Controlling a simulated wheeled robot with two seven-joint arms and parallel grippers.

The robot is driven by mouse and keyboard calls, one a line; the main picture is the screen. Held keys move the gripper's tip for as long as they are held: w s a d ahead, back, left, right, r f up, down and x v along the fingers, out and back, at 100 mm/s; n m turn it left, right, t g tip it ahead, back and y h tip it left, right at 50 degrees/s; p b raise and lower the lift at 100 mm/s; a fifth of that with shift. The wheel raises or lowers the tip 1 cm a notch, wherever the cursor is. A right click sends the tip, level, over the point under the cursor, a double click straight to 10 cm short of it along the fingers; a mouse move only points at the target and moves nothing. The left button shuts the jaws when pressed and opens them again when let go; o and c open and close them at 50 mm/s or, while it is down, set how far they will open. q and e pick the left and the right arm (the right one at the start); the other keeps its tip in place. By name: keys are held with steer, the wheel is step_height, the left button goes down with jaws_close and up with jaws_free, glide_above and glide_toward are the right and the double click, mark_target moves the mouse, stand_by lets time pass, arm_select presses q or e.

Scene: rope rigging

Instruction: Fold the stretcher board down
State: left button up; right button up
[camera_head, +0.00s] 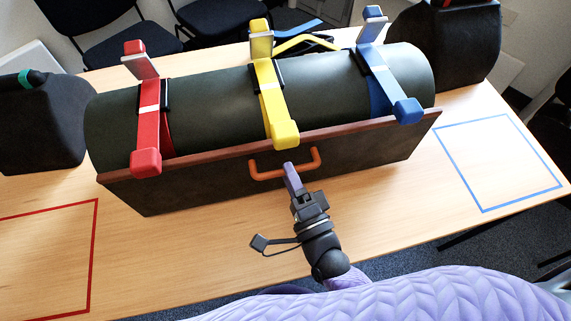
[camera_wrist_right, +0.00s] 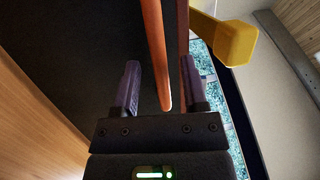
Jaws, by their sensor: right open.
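The stretcher board (camera_head: 220,178) stands upright on its long edge along the front of a dark green roll (camera_head: 210,105). An orange handle (camera_head: 285,172) sits on its front face. Red (camera_head: 148,125), yellow (camera_head: 270,95) and blue (camera_head: 385,75) straps cross the roll, their ends hanging over the board's top edge. My right gripper (camera_head: 289,168) is at the handle, its fingertips close to the bar. In the right wrist view, the open fingers (camera_wrist_right: 160,88) have the orange bar (camera_wrist_right: 157,50) between them, without visible contact. My left gripper is not in view.
The wooden table has a red taped outline (camera_head: 95,240) at left and a blue one (camera_head: 482,210) at right, both empty. Dark bags stand at the far left (camera_head: 38,125) and back right (camera_head: 450,45). Table in front of the board is clear except for my arm.

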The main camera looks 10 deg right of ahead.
steer(key=shift+x, duration=0.9)
steer(key=shift+c, duration=0.2)
jaws_close()
stand_by(0.5)
